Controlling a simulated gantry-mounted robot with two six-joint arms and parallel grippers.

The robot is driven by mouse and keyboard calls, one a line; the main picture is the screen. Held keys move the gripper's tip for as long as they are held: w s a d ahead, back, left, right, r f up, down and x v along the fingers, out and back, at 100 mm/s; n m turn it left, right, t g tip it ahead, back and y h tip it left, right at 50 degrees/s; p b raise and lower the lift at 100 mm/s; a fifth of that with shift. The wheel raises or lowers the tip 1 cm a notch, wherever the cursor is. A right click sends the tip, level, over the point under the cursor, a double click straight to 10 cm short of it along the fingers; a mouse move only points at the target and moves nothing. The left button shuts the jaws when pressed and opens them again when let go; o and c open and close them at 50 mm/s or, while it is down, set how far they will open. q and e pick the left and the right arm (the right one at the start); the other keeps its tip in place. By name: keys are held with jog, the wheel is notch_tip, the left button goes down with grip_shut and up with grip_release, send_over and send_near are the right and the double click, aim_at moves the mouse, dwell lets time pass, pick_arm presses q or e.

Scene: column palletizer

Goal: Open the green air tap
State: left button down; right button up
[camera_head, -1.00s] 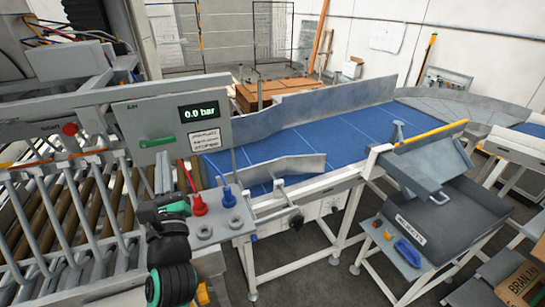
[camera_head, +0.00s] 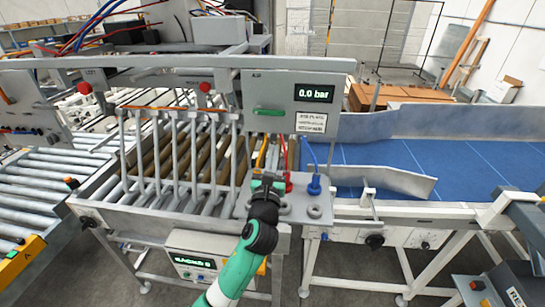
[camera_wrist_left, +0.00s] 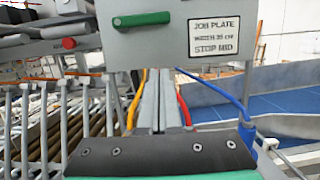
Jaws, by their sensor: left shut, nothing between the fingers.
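The green air tap (camera_head: 269,112) is a horizontal lever on the grey AIR panel (camera_head: 300,88), left of a display reading 0.0 bar (camera_head: 314,93). In the left wrist view the tap (camera_wrist_left: 141,19) also lies level, near the top. My left gripper (camera_head: 271,152) is below the panel, apart from the tap. Its two grey fingers (camera_wrist_left: 157,76) are together and empty, pointing towards the panel's lower edge. My right gripper is not in view.
Yellow, red and blue hoses (camera_head: 312,152) rise around my left gripper from a grey shelf (camera_head: 328,207). A roller conveyor with upright bars (camera_head: 180,150) lies left, a blue belt (camera_head: 400,150) right. A job plate label (camera_wrist_left: 217,37) sits right of the tap.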

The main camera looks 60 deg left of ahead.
aim_at(269, 112)
pick_arm(q)
jog(key=x, duration=0.6)
jog(key=shift+r, duration=0.1)
notch_tip(269, 112, up, 4)
jog(key=shift+s+d+f+p, duration=0.1)
jog(key=shift+d+p, duration=0.05)
jog(key=shift+p, duration=0.9)
